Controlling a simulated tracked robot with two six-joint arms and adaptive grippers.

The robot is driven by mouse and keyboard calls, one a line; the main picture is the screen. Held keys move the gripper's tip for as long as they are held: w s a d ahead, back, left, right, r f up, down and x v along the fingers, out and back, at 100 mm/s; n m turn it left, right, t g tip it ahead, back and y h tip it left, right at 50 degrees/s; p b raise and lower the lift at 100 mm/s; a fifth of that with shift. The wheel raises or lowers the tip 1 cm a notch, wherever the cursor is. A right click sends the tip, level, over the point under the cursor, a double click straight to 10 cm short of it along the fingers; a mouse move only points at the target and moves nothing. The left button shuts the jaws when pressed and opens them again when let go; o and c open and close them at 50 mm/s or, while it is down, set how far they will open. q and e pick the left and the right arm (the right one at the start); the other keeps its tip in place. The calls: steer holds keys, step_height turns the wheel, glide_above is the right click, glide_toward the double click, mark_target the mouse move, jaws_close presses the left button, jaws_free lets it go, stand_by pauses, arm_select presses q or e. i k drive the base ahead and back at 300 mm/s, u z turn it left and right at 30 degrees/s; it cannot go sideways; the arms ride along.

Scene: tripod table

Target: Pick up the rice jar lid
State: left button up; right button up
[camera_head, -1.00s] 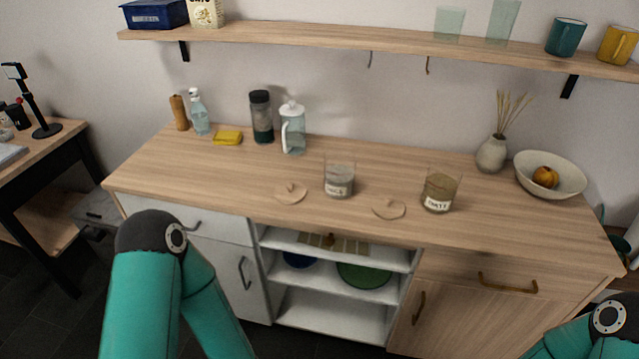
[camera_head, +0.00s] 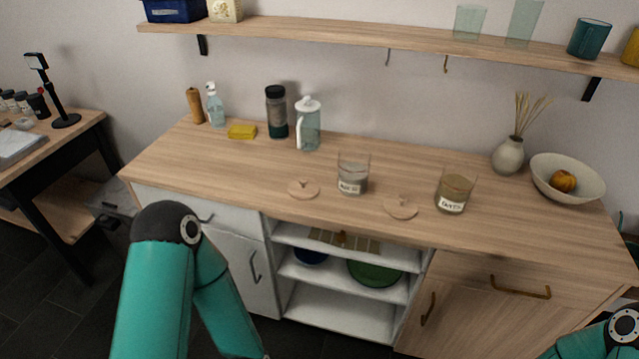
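Two round wooden lids with small knobs lie flat on the wooden counter (camera_head: 240,165). One lid (camera_head: 303,189) is left of a glass jar (camera_head: 353,174) with pale contents and a white label. The other lid (camera_head: 400,208) lies between that jar and a second glass jar (camera_head: 455,190) with darker contents, whose label seems to read "oats". The first label is too small to read surely. Both jars stand upright and open. My teal arms show at the lower left and lower right, but neither gripper is in view.
A pitcher (camera_head: 309,125), a dark bottle (camera_head: 277,112), a yellow sponge (camera_head: 242,131) and a spray bottle (camera_head: 215,106) stand along the back. A vase (camera_head: 508,155) and a bowl (camera_head: 566,190) are at right. A shelf (camera_head: 350,45) runs above. The counter's front left is clear.

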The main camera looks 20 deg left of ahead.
mark_target(301, 189)
steer(key=z, duration=1.65)
steer(key=i, duration=0.1)
steer(key=u, duration=3.15)
steer(key=i, duration=0.65)
steer(key=z, duration=4.1)
steer(key=k, duration=0.1)
steer(key=u, duration=2.15)
